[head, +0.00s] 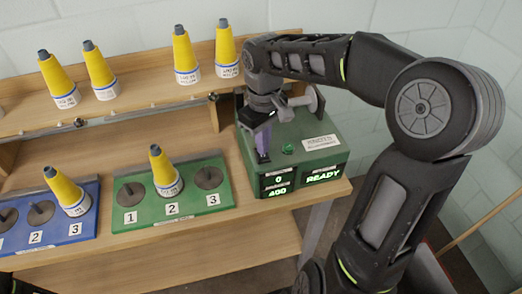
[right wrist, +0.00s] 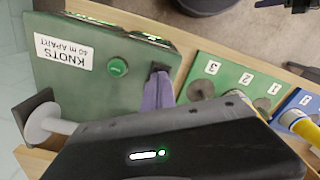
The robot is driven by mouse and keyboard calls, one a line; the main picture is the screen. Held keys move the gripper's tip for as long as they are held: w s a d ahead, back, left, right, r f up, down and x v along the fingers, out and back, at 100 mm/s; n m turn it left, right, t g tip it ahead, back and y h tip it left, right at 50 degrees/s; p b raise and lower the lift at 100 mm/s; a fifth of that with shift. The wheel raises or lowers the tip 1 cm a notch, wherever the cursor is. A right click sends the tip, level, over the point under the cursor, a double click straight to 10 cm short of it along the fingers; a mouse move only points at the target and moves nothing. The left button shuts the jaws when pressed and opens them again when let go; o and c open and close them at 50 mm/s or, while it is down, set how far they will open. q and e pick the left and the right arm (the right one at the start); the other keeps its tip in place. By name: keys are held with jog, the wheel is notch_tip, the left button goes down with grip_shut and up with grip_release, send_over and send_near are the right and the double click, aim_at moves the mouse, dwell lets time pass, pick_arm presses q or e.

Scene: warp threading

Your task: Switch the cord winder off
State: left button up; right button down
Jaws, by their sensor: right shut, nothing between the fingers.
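The cord winder (head: 320,128) is a green box at the right end of the table. Its front displays are lit and read 0, 400 and READY (head: 323,174). A round green button (head: 287,148) sits on its top, and it also shows in the right wrist view (right wrist: 118,67). My right gripper (head: 263,156) is shut and empty, pointing down at the winder's top beside the button. In the right wrist view its purple fingers (right wrist: 158,92) end at a small dark part (right wrist: 160,68) on the winder; I cannot tell whether they touch. My left gripper is not in view.
A green board (head: 205,203) numbered 1 to 3 lies left of the winder, with a yellow cone (head: 165,173) at 2. A blue board (head: 93,222) with another yellow cone (head: 68,191) is further left. Several yellow cones stand on the back shelf (head: 140,62).

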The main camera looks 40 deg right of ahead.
jog(key=shift+f+b, duration=0.75)
jog(key=shift+f, duration=0.25)
dwell(0.8)
notch_tip(320, 180, up, 7)
jog(key=p, duration=0.5)
jog(key=shift+p, duration=0.4)
dwell(0.4)
